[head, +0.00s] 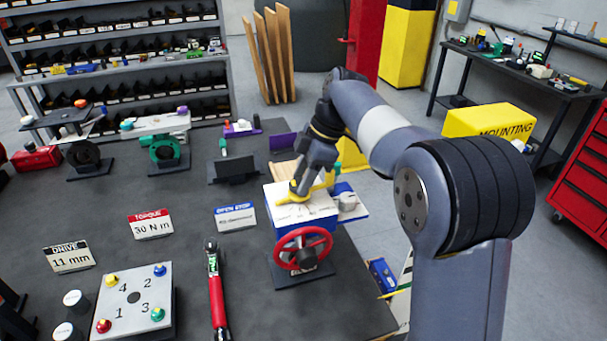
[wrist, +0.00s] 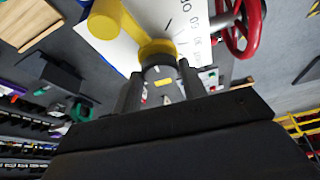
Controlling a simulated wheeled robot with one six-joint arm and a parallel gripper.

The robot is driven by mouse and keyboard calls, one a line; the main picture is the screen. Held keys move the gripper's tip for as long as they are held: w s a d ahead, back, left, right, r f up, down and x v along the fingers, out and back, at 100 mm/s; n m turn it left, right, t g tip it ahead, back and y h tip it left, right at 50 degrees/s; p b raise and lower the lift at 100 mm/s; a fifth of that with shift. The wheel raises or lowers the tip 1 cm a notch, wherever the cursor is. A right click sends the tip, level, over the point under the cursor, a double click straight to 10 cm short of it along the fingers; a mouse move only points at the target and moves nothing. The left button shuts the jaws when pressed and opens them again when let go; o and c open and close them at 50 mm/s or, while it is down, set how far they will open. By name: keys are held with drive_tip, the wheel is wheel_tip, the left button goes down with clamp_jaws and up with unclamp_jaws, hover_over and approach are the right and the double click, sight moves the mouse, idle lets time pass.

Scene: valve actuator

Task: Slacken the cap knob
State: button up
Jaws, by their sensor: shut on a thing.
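The valve actuator is a white-topped box (head: 316,211) with blue sides and a printed scale, standing near the right end of the dark bench. A yellow pointer (head: 287,199) lies across its top; it also shows in the wrist view (wrist: 128,27). My gripper (head: 299,191) points down over the box top. In the wrist view my gripper (wrist: 159,82) has a finger on each side of a small grey cap knob (wrist: 157,59) above the pointer's yellow hub, and is shut on it. The fingers partly hide the knob, and in the head view it is hidden.
A red handwheel (head: 303,248) stands at the actuator's front. A red torque wrench (head: 216,290) and a numbered bolt plate (head: 134,302) lie to the left. Label cards (head: 152,225) stand between; bare bench surrounds them.

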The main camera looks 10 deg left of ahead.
drive_tip(key=o, duration=1)
drive_tip(key=v, duration=1.1)
drive_tip(key=shift+a, duration=0.15)
drive_tip(key=shift+f, duration=0.15)
drive_tip(key=x, duration=1)
drive_tip(key=shift+a+f, duration=0.1)
drive_tip(key=shift+f, duration=0.25)
drive_tip(key=shift+r, duration=0.15)
